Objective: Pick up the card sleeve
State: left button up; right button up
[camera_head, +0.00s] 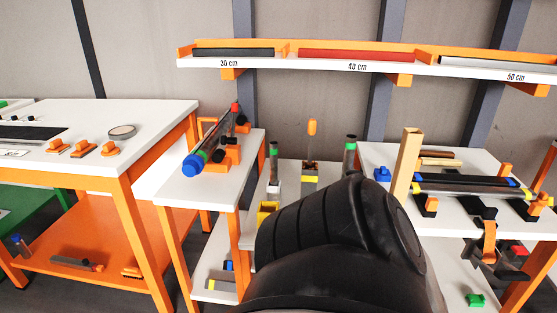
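A tan, square-sided upright piece (405,165), which looks like the card sleeve, stands at the left part of the right-hand white table. I see no gripper fingers that I can make out as mine, and nothing is seen holding the tan piece.
The right table (375,155) carries dark bars and a blue block (382,174). A labelled shelf (270,64) spans the back wall. My black part blocks the middle foreground.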

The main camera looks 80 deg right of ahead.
aim_at(412, 140)
jog(key=u, duration=0.1)
jog(key=k, duration=1.55)
jog(key=z, duration=1.5)
